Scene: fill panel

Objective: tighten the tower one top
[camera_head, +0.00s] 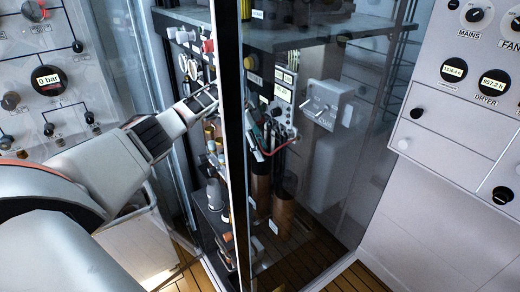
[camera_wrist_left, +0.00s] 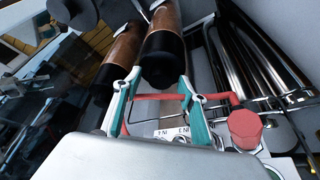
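Two copper-brown towers with black ends stand low in the cabinet in the head view, one (camera_head: 283,212) at the right and one (camera_head: 260,188) at the left. In the left wrist view, a nearer tower (camera_wrist_left: 162,55) and another tower (camera_wrist_left: 104,82) show with their black ends toward my gripper. I cannot tell which is tower one. My left gripper (camera_head: 265,152) is inside the cabinet, seen through the glass. In the wrist view its teal fingers (camera_wrist_left: 157,105) are apart, with no object visibly clamped between them. The nearer black end lies just beyond the fingertips.
A red tube (camera_wrist_left: 165,97) crosses behind the fingers, and a red hexagonal knob (camera_wrist_left: 245,125) sits at their right. The glass door's dark edge (camera_head: 234,130) stands close to my left arm. A shelf (camera_head: 310,32) lies above. Panels with gauges flank the cabinet.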

